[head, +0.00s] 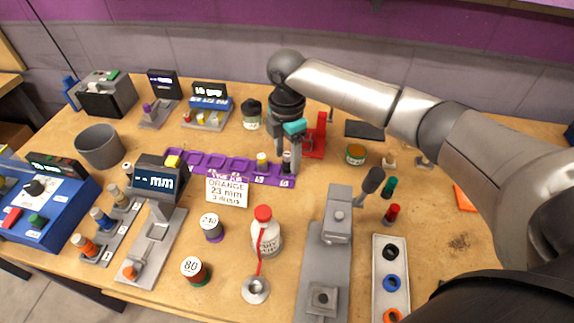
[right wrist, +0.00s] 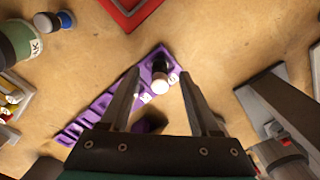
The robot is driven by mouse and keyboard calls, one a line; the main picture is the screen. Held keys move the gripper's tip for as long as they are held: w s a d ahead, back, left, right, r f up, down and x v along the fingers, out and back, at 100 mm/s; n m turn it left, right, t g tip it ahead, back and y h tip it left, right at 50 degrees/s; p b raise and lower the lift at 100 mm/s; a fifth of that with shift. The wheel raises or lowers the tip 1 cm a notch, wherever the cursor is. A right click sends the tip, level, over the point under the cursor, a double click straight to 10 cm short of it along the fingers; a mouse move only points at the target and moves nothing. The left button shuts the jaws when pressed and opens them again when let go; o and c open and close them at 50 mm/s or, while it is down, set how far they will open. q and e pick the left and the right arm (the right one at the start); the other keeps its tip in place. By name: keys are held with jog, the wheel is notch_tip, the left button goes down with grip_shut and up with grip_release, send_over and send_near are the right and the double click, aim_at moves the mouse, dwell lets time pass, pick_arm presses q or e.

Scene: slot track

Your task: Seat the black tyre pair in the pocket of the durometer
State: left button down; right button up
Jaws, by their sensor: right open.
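My right gripper (head: 287,157) is open at the right end of the purple slot track (head: 205,163). In the right wrist view its two fingers (right wrist: 160,78) straddle a small black piece with a pale top (right wrist: 160,76), with gaps on both sides. This upright piece (head: 286,160) is partly hidden by the fingers in the head view; it may be the black tyre pair. A grey stand with a small dark display (head: 162,84) stands at the back left; I cannot tell whether it is the durometer. My left gripper is not in view.
A red-capped bottle (head: 266,234), an mm gauge (head: 156,180) and a grey lever fixture (head: 328,250) stand in front. A tray of rings (head: 377,262) lies right. A red stand (head: 318,140) is close behind the gripper.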

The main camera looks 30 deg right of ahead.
notch_tip(320, 180, down, 2)
jog(key=shift+f, duration=0.2)
jog(key=shift+c, duration=0.4)
jog(key=shift+r, duration=0.1)
grip_shut()
